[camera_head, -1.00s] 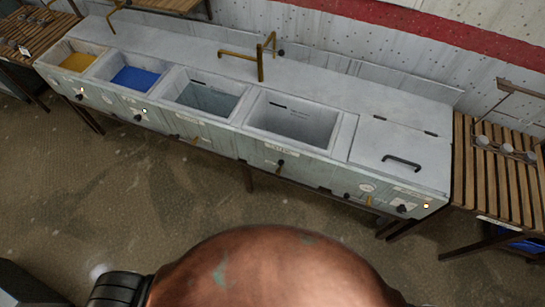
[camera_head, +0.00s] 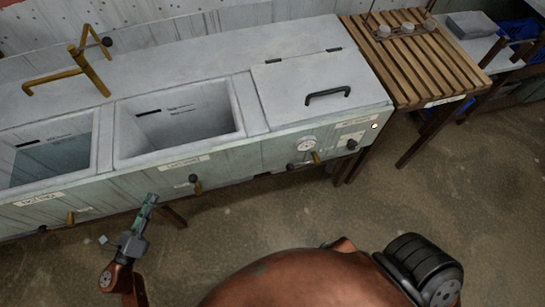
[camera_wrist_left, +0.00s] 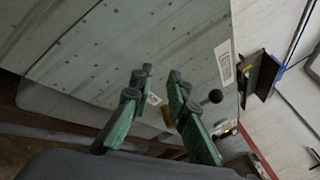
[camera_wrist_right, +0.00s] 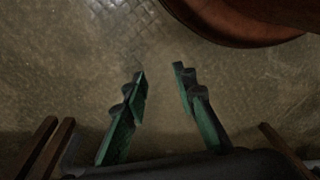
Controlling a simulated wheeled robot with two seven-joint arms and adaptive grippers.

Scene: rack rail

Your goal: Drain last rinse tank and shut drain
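A pale green tank bench shows in the head view. Its open tank (camera_head: 180,125) beside the lidded tank has grey walls; I cannot tell its water level. A drain lever (camera_head: 195,183), brass with a black knob, is on the front below this tank. The open tank further left (camera_head: 50,160) holds greyish water and has a brass lever (camera_head: 71,217) below. My left gripper (camera_head: 150,203) is open in front of the bench, left of and below the drain lever. In the left wrist view, a brass lever part (camera_wrist_left: 168,116) and a black knob (camera_wrist_left: 215,96) show beyond the fingers. My right gripper (camera_wrist_right: 159,76) is open and empty over the floor.
A closed lid (camera_head: 318,85) with a black handle covers the right tank. A brass tap (camera_head: 88,70) stands behind the tanks. A slatted wooden rack (camera_head: 410,65) adjoins the bench's right end. The floor (camera_head: 240,225) before the bench is clear.

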